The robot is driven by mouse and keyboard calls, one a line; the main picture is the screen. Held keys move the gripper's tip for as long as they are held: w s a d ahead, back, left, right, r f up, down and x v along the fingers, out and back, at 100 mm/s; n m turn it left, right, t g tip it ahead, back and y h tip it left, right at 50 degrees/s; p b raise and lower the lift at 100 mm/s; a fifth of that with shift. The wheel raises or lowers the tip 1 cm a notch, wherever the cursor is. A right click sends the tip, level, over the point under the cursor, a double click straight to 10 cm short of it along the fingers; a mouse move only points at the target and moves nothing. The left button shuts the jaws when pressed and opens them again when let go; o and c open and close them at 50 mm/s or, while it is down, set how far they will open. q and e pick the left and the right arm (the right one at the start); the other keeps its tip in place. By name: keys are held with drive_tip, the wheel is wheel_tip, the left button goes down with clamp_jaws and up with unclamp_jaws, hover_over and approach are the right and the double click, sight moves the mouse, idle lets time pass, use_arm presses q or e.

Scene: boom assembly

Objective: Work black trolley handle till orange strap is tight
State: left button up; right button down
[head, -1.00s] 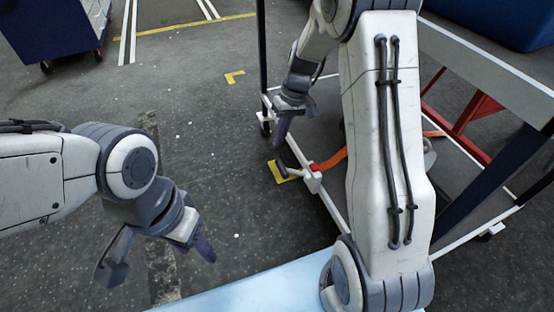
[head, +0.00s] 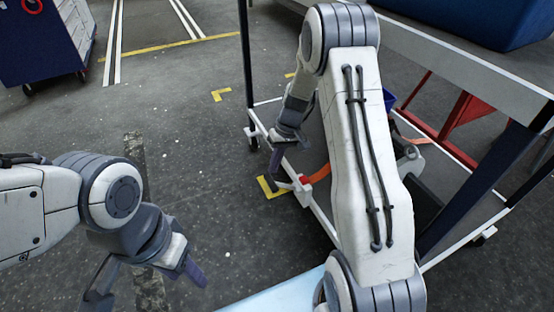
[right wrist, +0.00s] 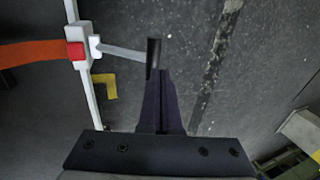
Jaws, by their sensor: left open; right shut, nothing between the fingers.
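The trolley handle is a grey lever with a black grip (right wrist: 154,52). In the right wrist view it sticks out to the right from a white bracket with a red block (right wrist: 75,50) on the trolley's white rail. The orange strap (right wrist: 30,52) runs left from the red block; it also shows in the head view (head: 320,174), partly hidden by my right arm. My right gripper (right wrist: 161,82) is shut and empty. Its tips are right at the lower end of the black grip; I cannot tell if they touch. My left gripper (head: 148,288) is open and empty, low on the left, away from the trolley.
The trolley's white frame (head: 322,220) and dark post (head: 247,60) stand beside my right arm. A red frame (head: 465,120) and a grey case (head: 408,160) are behind that arm. A blue cabinet (head: 50,45) stands far left. The floor between is clear.

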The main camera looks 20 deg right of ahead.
sight(269, 182)
drive_tip(key=b+x, duration=0.2)
drive_tip(key=x, duration=0.5)
drive_tip(key=shift+f+b, duration=0.25)
drive_tip(key=shift+b, duration=0.1)
use_arm(q)
wheel_tip(269, 182, down, 3)
drive_tip(key=shift+f, duration=0.2)
